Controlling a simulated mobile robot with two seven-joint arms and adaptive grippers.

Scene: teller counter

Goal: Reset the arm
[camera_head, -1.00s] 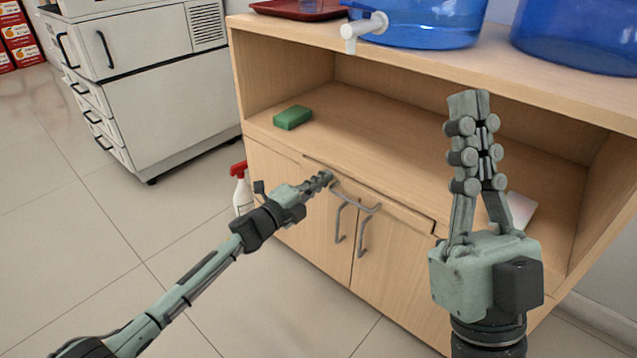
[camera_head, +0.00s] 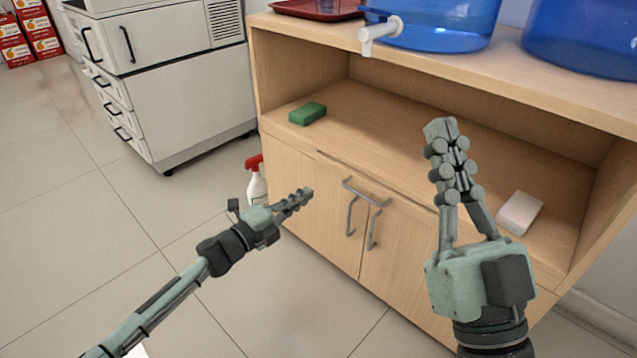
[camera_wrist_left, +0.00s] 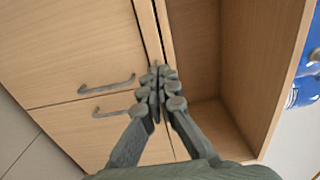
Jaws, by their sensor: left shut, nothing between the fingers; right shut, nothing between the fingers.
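My left gripper (camera_head: 302,197) is shut and empty. In the head view it appears left of the cabinet's handles, in front of the wooden doors. In the left wrist view its closed fingers (camera_wrist_left: 158,85) point toward the cabinet front, with the door handles to their left. My right gripper (camera_head: 441,127) is shut and empty, its fingers pointing up in front of the open shelf. Neither gripper holds anything.
The wooden cabinet (camera_head: 300,187) has door handles (camera_head: 373,228). Its shelf holds a green sponge (camera_head: 308,113) and a white block (camera_head: 520,212). A spray bottle (camera_head: 256,184) stands beside it. Blue water containers (camera_head: 440,25) and a red tray (camera_head: 318,8) sit on top. A printer (camera_head: 180,90) stands left.

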